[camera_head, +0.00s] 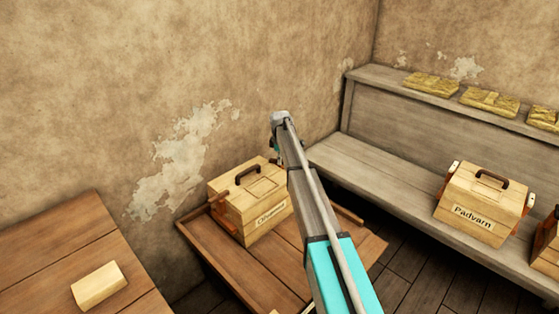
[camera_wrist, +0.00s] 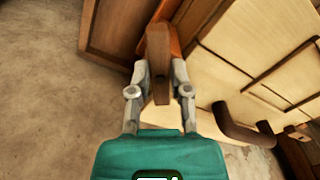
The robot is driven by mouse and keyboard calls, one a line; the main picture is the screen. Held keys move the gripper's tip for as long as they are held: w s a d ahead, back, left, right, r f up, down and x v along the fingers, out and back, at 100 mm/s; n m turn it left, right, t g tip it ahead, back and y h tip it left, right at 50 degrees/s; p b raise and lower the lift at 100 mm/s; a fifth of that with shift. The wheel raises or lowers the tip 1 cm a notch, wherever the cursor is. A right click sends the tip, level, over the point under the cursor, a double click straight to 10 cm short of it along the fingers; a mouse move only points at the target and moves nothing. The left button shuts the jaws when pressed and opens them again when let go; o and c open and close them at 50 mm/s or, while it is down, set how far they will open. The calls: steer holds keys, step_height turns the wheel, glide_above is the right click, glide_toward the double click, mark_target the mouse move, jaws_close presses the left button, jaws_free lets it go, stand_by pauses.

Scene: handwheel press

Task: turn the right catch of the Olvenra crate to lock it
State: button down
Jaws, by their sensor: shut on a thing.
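The Olvenra crate (camera_head: 240,207) is a pale wooden box with a dark handle (camera_head: 246,174) on its lid and a name label on its front. It stands on a brown wooden table. My arm passes in front of its right side in the head view, so the right catch is hidden there. In the wrist view my gripper (camera_wrist: 158,80) is shut on the catch (camera_wrist: 158,65), a brown lever on an orange-brown mount beside the crate's pale wall (camera_wrist: 235,45). The crate's handle (camera_wrist: 240,128) shows at the lower right there.
The brown table (camera_head: 225,268) has a raised edge. A second table (camera_head: 60,270) at the left holds a pale block (camera_head: 99,286). A grey bench (camera_head: 370,165) at the right holds the Padvarn crate (camera_head: 482,203), with yellowish slabs (camera_head: 431,84) on its upper shelf. The wall stands close behind.

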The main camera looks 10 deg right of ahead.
steer(key=n, duration=0.5)
steer(key=shift+n, duration=0.4)
steer(key=n, duration=0.5)
steer(key=shift+w+n, duration=0.15)
steer(key=shift+n, duration=0.25)
steer(key=c, duration=0.6)
jaws_free()
steer(key=shift+o, duration=0.2)
steer(key=shift+m, duration=0.4)
